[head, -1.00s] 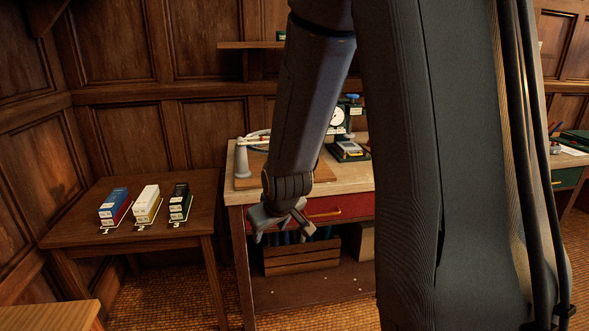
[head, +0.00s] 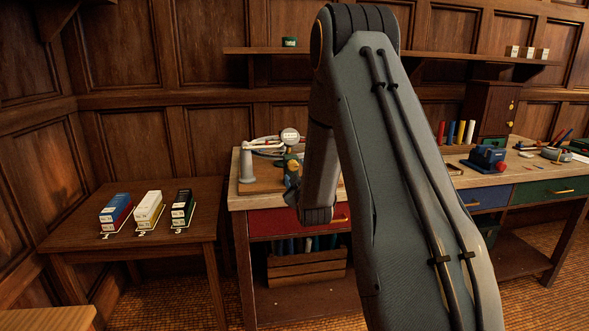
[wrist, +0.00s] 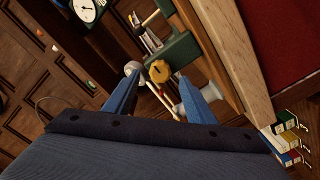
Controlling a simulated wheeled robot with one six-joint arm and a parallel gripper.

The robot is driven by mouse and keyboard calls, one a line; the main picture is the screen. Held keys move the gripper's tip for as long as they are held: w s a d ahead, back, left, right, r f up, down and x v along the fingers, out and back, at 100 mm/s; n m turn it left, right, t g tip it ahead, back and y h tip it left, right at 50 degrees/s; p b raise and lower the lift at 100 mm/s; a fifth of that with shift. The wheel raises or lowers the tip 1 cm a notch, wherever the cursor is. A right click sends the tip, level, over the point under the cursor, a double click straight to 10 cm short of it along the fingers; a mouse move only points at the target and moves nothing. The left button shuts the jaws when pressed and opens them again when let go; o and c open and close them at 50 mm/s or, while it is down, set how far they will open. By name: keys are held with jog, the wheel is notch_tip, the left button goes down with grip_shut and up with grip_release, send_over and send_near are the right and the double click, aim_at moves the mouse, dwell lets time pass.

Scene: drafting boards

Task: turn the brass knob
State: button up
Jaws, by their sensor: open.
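The brass knob (wrist: 158,70) is a small yellow lobed knob, seen in the wrist view at the end of a dark green fitting (wrist: 181,50). My gripper (wrist: 159,80) is open, with one blue finger on each side of the view. The knob shows between and just beyond the fingertips; I cannot tell whether they touch it. In the head view my arm hides most of the gripper and this part of the bench.
The workbench (head: 465,180) has a red drawer (head: 285,221) below its top. A side table (head: 75,213) at left holds blue, white and black boxes. A blue device (head: 487,158) stands farther right. A shelf (head: 440,55) runs along the wall.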

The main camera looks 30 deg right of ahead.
aim_at(293, 167)
jog(key=shift+p+x, duration=0.3)
jog(key=shift+x, duration=1.8)
jog(key=shift+c, duration=0.4)
jog(key=c, duration=1)
jog(key=shift+o, duration=0.2)
jog(key=shift+m, duration=0.3)
